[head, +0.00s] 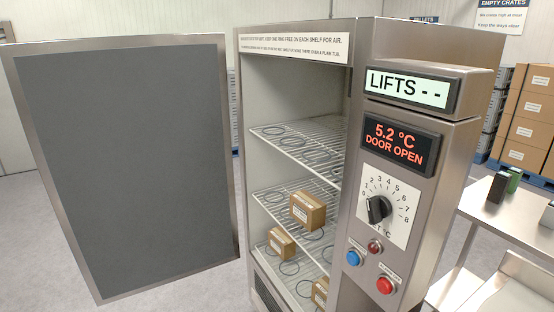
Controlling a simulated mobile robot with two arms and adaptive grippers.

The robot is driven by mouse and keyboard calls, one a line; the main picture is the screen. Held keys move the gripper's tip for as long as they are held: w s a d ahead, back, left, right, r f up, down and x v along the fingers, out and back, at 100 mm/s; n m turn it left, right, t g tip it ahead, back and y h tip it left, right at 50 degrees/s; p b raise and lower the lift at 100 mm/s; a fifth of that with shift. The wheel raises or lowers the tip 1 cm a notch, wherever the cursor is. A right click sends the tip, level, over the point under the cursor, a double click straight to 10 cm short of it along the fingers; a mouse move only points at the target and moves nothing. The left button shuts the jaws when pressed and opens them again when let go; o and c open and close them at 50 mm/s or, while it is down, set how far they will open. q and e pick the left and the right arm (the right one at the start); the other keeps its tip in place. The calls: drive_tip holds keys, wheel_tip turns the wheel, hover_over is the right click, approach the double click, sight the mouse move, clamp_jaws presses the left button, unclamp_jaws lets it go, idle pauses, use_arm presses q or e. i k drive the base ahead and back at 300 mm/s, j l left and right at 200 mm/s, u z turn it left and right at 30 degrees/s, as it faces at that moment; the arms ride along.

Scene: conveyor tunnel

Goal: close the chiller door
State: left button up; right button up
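The chiller (415,148) is an upright steel cabinet in the middle of the head view. Its door (125,160) stands wide open to the left, a large dark grey panel in a steel frame. The open front shows wire shelves (300,136) with several small brown boxes (308,210) on the lower ones. A display (400,144) on the right side reads 5.2 °C, DOOR OPEN. Neither of my grippers is in view. The door's hinge is not clearly visible.
A steel table (500,212) with dark and green items stands at the right. Stacked cartons (528,110) and grey crates are behind it. The control panel has a dial (378,209), a blue button (353,258) and a red button (386,286). Bare floor shows around the door.

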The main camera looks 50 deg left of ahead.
sight(129, 137)
drive_tip(key=j, duration=0.75)
drive_tip(key=k+j+z, duration=0.1)
drive_tip(key=j, duration=0.65)
drive_tip(key=k+j+z, duration=0.1)
drive_tip(key=j, duration=0.45)
drive_tip(key=k+j+z, duration=0.1)
drive_tip(key=k+j, duration=0.25)
drive_tip(key=j, duration=0.15)
drive_tip(key=k+j+z, duration=0.1)
drive_tip(key=k+j, duration=0.15)
drive_tip(key=j, duration=0.2)
drive_tip(key=k+j+z, duration=0.1)
drive_tip(key=k+j, duration=0.15)
drive_tip(key=j, duration=0.25)
drive_tip(key=k+j+z, duration=0.1)
drive_tip(key=k+j, duration=0.2)
drive_tip(key=j, duration=0.15)
drive_tip(key=j+z, duration=0.15)
drive_tip(key=j, duration=0.95)
drive_tip(key=k+j+z, duration=0.2)
drive_tip(key=j, duration=0.95)
drive_tip(key=k+j+z, duration=0.1)
drive_tip(key=k, duration=0.45)
